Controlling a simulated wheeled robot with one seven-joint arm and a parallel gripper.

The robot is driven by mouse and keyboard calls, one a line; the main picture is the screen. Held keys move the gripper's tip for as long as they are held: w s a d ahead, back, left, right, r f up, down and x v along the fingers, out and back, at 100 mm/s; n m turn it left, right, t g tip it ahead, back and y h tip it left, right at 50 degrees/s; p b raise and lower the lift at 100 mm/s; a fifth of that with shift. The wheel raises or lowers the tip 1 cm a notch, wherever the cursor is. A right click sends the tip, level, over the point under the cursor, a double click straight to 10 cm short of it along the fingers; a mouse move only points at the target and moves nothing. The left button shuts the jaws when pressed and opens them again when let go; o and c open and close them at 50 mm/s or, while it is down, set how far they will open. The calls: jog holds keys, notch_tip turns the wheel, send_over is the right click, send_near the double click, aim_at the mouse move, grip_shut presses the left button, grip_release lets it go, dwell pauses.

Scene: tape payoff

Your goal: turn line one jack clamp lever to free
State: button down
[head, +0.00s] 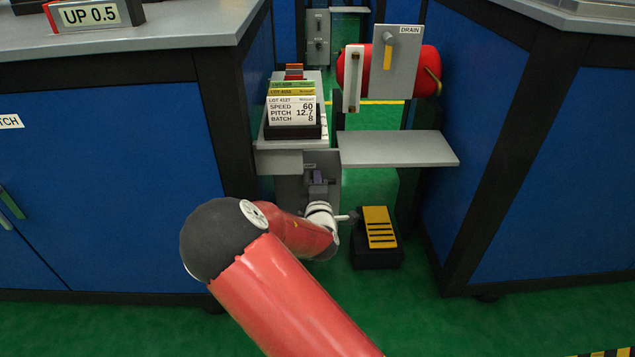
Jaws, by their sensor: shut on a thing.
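My arm reaches low to the centre of the head view. My gripper (317,188) is in front of a small grey panel (330,160) below the card shelf. It is shut on a small purple-grey piece, which appears to be the jack clamp lever (318,176). The fingers and wrist hide most of the lever, and its setting cannot be read. The panel's label is too small to read.
A black box with a yellow striped pedal (378,228) stands on the floor to the right of my wrist. A grey shelf (400,150) juts out above it. A card holder (292,130) and a red cylinder (430,70) behind a DRAIN plate stand higher. Blue cabinets flank both sides.

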jog(key=c, duration=1.4)
grip_release()
jog(key=shift+s, duration=0.1)
jog(key=s, duration=0.7)
jog(key=shift+s+p, duration=0.3)
jog(key=shift+p, duration=0.05)
